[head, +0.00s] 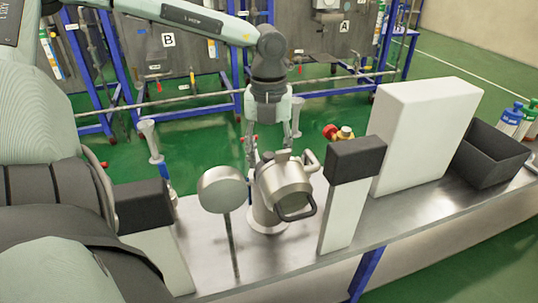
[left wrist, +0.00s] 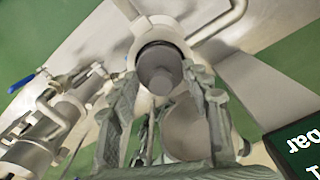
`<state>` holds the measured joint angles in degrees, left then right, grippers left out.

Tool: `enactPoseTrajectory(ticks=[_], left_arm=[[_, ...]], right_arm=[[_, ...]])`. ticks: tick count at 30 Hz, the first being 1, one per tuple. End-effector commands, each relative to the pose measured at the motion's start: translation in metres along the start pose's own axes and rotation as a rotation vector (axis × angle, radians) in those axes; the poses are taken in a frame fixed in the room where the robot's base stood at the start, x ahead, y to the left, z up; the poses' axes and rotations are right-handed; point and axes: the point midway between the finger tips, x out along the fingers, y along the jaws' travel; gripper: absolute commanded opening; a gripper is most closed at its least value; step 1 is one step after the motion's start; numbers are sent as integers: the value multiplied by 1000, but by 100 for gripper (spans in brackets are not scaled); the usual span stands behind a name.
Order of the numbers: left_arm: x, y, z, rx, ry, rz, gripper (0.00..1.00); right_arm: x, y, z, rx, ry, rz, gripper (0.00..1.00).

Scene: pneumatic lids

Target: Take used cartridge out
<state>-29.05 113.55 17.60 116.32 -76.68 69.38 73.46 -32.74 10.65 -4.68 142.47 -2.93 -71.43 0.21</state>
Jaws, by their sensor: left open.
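My left gripper (head: 271,146) reaches down from above in the head view. Its two fingers are apart, just behind and above a metal housing (head: 284,187) with a curved handle. The left wrist view shows the open fingers (left wrist: 164,80) on either side of a round port (left wrist: 160,48). A grey cylinder end, apparently the used cartridge (left wrist: 160,76), shows in that port. The fingers look close to it; I cannot tell whether they touch it. The cartridge cannot be made out in the head view. My right gripper is not in view.
A round metal disc (head: 223,189) on a thin rod stands left of the housing. A black-topped white block (head: 343,210) and a large white box (head: 420,135) stand right. A black open bin (head: 483,168) is at the far right of the metal bench (head: 405,215).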

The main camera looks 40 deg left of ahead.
Motion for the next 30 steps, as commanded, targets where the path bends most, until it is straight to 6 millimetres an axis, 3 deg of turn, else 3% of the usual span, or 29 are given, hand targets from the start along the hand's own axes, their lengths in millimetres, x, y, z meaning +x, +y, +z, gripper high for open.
enactPoseTrajectory(ticks=[6,17,30], left_arm=[[0,0,0,0,0,-1,46],[0,0,0,-1,0,-1,1],[-1,0,0,0,-2,-1,0]], right_arm=[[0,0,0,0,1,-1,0],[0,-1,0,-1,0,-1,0],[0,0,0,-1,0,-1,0]])
